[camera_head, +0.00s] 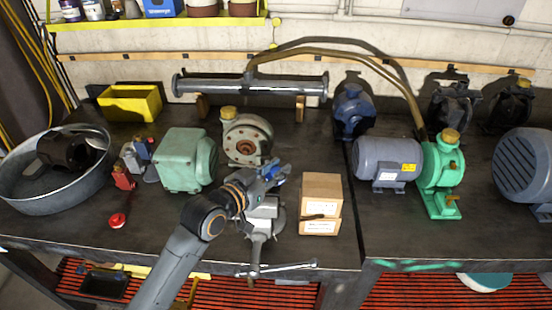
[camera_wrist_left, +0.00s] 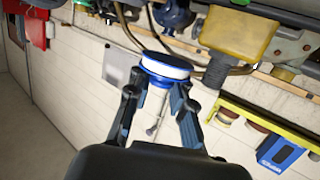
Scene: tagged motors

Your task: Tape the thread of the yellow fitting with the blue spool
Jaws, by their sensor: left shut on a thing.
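My left gripper (camera_head: 266,175) is above the grey vise (camera_head: 262,213) on the bench. It is shut on the blue spool (camera_head: 278,168), and in the left wrist view the spool (camera_wrist_left: 165,70) shows its white tape between the fingertips (camera_wrist_left: 157,88). In that view the yellow fitting (camera_wrist_left: 238,34) is just right of the spool, with a dark threaded end (camera_wrist_left: 216,70) pointing down. Spool and thread are close; I cannot tell if they touch. In the head view I cannot make out the fitting. My right gripper is not in view.
A cardboard box (camera_head: 320,195) stands right of the vise. A green motor housing (camera_head: 187,160) and a round pump (camera_head: 246,140) are behind it to the left. A red spool (camera_head: 117,220) lies near the left front.

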